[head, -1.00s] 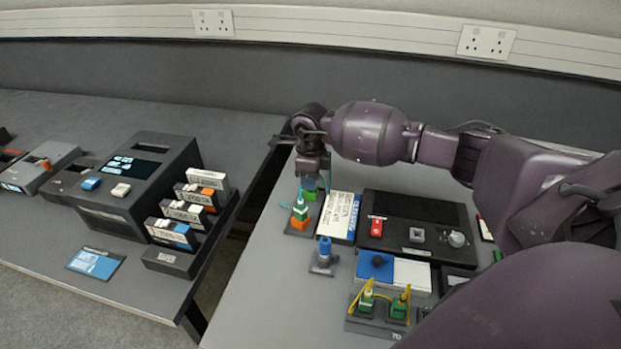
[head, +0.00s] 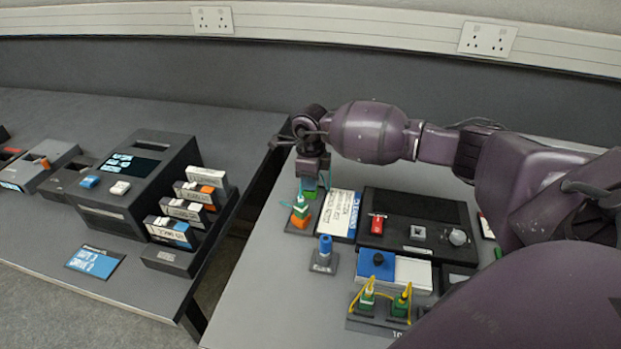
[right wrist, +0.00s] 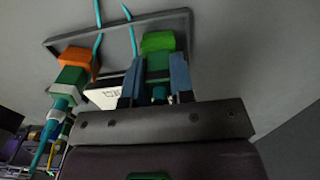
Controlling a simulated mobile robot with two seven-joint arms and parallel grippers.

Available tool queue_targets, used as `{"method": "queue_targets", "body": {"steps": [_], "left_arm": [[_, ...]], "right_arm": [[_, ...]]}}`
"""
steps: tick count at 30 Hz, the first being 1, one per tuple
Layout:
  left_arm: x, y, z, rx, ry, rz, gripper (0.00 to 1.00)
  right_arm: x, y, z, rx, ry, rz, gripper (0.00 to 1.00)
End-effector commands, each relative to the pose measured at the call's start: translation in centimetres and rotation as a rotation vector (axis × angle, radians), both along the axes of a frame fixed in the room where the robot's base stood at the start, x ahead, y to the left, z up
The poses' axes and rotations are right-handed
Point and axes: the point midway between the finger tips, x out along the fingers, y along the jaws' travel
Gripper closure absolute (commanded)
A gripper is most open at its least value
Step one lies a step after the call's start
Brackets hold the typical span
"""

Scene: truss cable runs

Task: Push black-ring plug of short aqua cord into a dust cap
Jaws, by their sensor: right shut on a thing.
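My right gripper (head: 311,172) points down over the back of a dark holder and is shut on a green plug (right wrist: 158,62), seen between the fingers in the right wrist view. The plug meets a bright green dust cap (right wrist: 158,42); how deep it sits in the cap I cannot tell. The plug's ring colour is not clear, as the fingers hide much of it. Beside it, an orange dust cap (head: 299,222) has another green plug (head: 301,208) in it. A thin aqua cord (head: 285,204) shows by the caps. My left gripper is not in view.
A white label card (head: 340,213) and a black device (head: 418,220) with a knob stand just right of the holder. A blue-topped plug stand (head: 325,250) and green plugs on yellow cords (head: 367,300) are nearer. Bare table lies front left.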

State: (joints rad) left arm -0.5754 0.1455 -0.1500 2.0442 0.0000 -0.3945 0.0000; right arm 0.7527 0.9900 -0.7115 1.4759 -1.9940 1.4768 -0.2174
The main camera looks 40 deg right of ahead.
Motion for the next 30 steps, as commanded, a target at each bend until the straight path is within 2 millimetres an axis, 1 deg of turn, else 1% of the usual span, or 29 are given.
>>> {"method": "queue_targets", "body": {"steps": [15, 16, 21, 30], "left_arm": [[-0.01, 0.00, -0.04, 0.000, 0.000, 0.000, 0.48], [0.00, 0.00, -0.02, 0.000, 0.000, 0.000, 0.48], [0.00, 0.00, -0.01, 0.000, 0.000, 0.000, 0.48], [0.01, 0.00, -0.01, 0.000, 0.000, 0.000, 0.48]], "right_arm": [[0.00, -0.03, -0.10, 0.000, 0.000, 0.000, 1.00], [0.00, -0.03, -0.07, 0.000, 0.000, 0.000, 0.73], [-0.01, -0.02, -0.07, 0.000, 0.000, 0.000, 0.48], [-0.02, -0.01, -0.09, 0.000, 0.000, 0.000, 0.48]]}}
